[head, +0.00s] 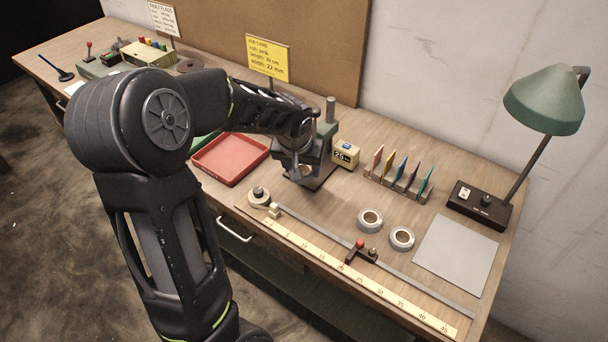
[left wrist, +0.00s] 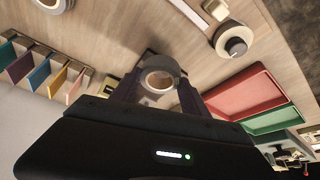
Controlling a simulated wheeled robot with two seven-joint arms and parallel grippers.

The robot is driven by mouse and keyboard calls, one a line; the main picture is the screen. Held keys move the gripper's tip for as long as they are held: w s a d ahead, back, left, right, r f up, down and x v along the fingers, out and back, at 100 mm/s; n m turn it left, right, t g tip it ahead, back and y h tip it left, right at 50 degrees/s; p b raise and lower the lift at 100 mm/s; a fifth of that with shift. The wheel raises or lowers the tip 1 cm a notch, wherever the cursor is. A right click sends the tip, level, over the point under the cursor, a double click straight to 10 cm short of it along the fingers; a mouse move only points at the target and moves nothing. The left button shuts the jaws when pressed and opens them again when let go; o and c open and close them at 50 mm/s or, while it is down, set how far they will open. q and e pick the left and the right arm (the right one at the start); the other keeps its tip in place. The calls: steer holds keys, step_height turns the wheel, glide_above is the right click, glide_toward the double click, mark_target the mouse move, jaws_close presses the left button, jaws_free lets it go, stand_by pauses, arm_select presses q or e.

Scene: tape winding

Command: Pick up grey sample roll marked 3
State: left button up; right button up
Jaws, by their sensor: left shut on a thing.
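My left gripper (head: 303,178) points down over the middle of the table, above or at a dark square base. It is shut on a grey sample roll, a ring seen between the fingers in the left wrist view (left wrist: 158,76). The arm and gripper mostly hide this roll in the head view. I cannot read a number on it. Two other grey rolls lie flat on the table, the left one (head: 370,220) and the right one (head: 402,239). My right gripper is in neither view.
A red tray (head: 230,160) lies left of the gripper. A ruler strip (head: 340,268) with a dark slider (head: 360,252) runs along the front. A grey sheet (head: 455,254) lies front right.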

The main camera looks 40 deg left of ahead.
arm_select(q)
step_height(320, 180, up, 10)
steer(key=shift+f+b, duration=0.2)
steer(key=shift+b, duration=0.1)
steer(key=shift+f, duration=0.1)
stand_by(0.4)
